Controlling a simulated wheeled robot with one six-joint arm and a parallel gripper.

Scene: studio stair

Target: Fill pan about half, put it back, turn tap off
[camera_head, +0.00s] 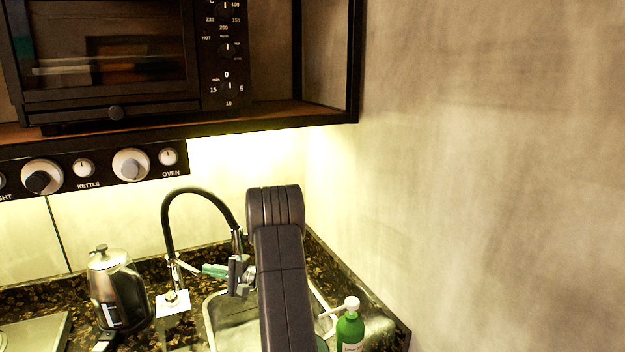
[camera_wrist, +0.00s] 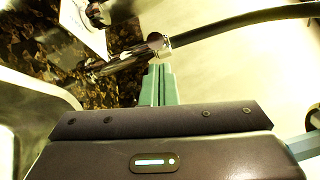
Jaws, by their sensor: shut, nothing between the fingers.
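The tap (camera_head: 172,270) stands on the dark counter behind the sink, with a black hose (camera_head: 190,192) arching up and over to the right. My gripper (camera_head: 212,271) is shut and empty beside the tap, over the back edge of the sink (camera_head: 208,325). In the wrist view its green fingertips (camera_wrist: 157,72) are together, just below the tap's metal collar (camera_wrist: 160,44) in the picture. I cannot tell whether they touch it. My arm hides much of the sink. I see no pan in either view, and I cannot tell whether water runs.
A steel kettle (camera_head: 115,290) stands left of the tap. A green bottle with a white pump (camera_head: 350,328) is right of the sink, near the bare wall (camera_head: 480,180). An oven (camera_head: 110,60) on a shelf and a knob panel (camera_head: 100,167) are above the counter.

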